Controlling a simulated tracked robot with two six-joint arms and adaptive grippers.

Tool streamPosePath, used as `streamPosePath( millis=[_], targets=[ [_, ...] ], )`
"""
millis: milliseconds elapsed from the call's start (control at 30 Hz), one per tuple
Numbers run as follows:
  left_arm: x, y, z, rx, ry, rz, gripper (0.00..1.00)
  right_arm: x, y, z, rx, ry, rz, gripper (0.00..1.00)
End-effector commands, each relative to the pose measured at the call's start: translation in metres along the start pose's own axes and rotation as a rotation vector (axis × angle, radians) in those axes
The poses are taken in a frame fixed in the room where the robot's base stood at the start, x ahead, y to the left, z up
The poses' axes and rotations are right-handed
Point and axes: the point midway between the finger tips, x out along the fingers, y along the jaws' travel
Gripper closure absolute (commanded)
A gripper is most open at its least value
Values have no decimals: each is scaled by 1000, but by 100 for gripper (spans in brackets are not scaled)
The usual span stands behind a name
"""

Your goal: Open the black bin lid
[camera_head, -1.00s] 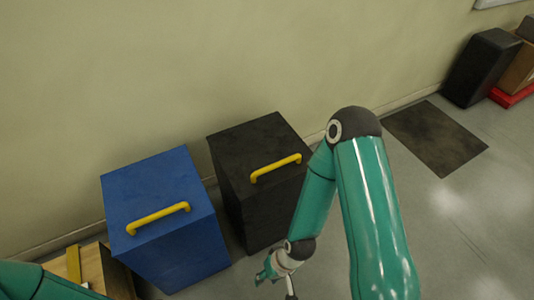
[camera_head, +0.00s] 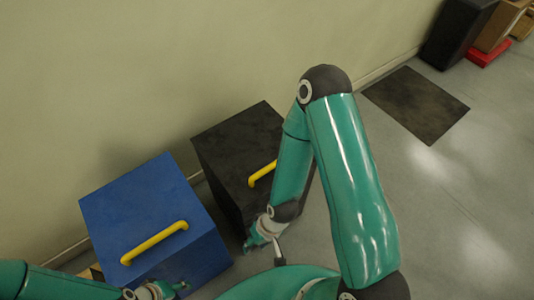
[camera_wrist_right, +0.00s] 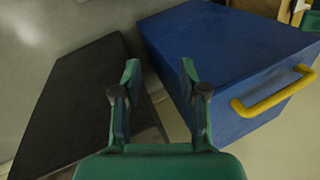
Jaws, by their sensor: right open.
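The black bin (camera_head: 222,150) stands by the wall, right of the blue bin. Its lid looks closed. Its yellow handle (camera_head: 262,174) is partly hidden behind my right arm. My right gripper (camera_head: 258,240) is low beside the black bin's near side, below the handle in the picture; contact cannot be judged. In the right wrist view my right gripper (camera_wrist_right: 160,75) is open with nothing between its fingers. A dark panel (camera_wrist_right: 65,100), apparently the black bin, lies to its left. My left gripper (camera_head: 168,289) is at the blue bin's lower front, small and unclear.
The blue bin (camera_head: 150,205) has a yellow handle (camera_head: 154,242); it also fills the right of the right wrist view (camera_wrist_right: 215,50). A dark mat (camera_head: 416,103) lies on the floor. A dark box (camera_head: 458,32) and a red item (camera_head: 488,53) stand far right.

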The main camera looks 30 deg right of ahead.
Motion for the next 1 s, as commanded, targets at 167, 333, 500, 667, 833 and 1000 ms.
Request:
streamPosePath(
  millis=[167,333,500,667,833,1000],
  targets=[
    [3,-1,0,0,0,0,60,-4,2,-12,50,14,-5,52],
    [14,-5,0,0,-1,0,60,-22,10,-61,249,51,-18,52],
    [28,-10,0,0,-1,0,60,-73,29,-130,569,114,6,52],
    [40,-14,0,0,-1,0,60,-142,61,-176,896,214,62,52],
    [47,-17,0,0,-1,0,60,-201,89,-195,1158,316,107,52],
    [48,-17,0,0,0,0,60,-220,101,-199,1262,358,125,52]
  ],
)
